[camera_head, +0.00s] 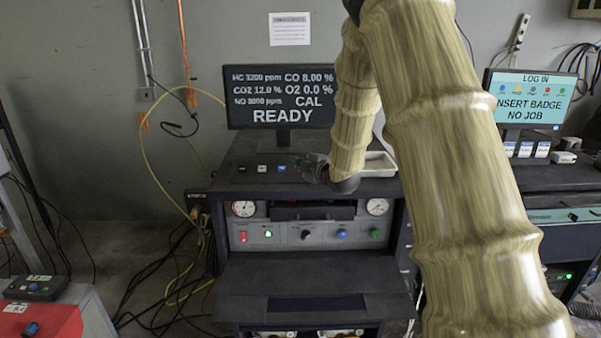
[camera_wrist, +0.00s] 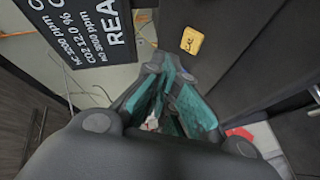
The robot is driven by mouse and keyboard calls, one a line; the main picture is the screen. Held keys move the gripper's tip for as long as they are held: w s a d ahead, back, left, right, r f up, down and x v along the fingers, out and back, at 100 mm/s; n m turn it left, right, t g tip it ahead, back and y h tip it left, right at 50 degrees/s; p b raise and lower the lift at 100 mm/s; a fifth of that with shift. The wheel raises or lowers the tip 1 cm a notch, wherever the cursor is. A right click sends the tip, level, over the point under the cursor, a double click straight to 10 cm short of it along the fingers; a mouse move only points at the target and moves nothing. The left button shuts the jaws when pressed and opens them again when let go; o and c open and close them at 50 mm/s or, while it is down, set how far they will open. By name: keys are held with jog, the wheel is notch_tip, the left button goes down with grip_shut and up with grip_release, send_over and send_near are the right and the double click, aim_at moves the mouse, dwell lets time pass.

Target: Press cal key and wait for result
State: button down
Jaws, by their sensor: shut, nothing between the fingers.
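The monitor (camera_head: 280,98) at the back reads gas values and "CAL READY"; part of it shows at upper left in the wrist view (camera_wrist: 80,35). Below it a dark key panel (camera_head: 250,178) carries a row of small keys, among them a white key (camera_head: 262,168) and a blue key (camera_head: 282,168). Their labels are too small to read. My gripper (camera_head: 314,166) is just right of these keys, dark against the bench. In the wrist view its teal fingers (camera_wrist: 166,72) are shut and empty. A small yellow labelled piece (camera_wrist: 192,40) lies beyond the fingertips, apart from them.
My arm crosses the right of the head view and hides part of the bench. A pale tray (camera_head: 380,164) sits right of my gripper. Gauges and buttons line the lower front panel (camera_head: 290,235). A second monitor (camera_head: 530,98) reads "LOG IN". A yellow hose (camera_head: 148,170) hangs at left.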

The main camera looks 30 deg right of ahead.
jog(key=shift+w+d+f, duration=0.25)
jog(key=shift+w+f, duration=0.15)
jog(key=shift+f, duration=0.15)
jog(key=shift+w+d+f+b, duration=0.2)
jog(key=shift+w+f+b, duration=0.15)
jog(key=shift+f+b, duration=0.4)
dwell(1.9)
jog(key=shift+r, duration=0.3)
jog(key=shift+s+a+r, duration=0.3)
jog(key=shift+s+r, duration=0.15)
jog(key=shift+r, duration=0.05)
dwell(0.3)
jog(key=s+r, duration=0.1)
jog(key=s+a+r+p, duration=0.1)
jog(key=r, duration=0.1)
jog(key=shift+s+a+r, duration=0.35)
jog(key=shift+s+r, duration=0.05)
jog(key=shift+d, duration=0.1)
dwell(0.3)
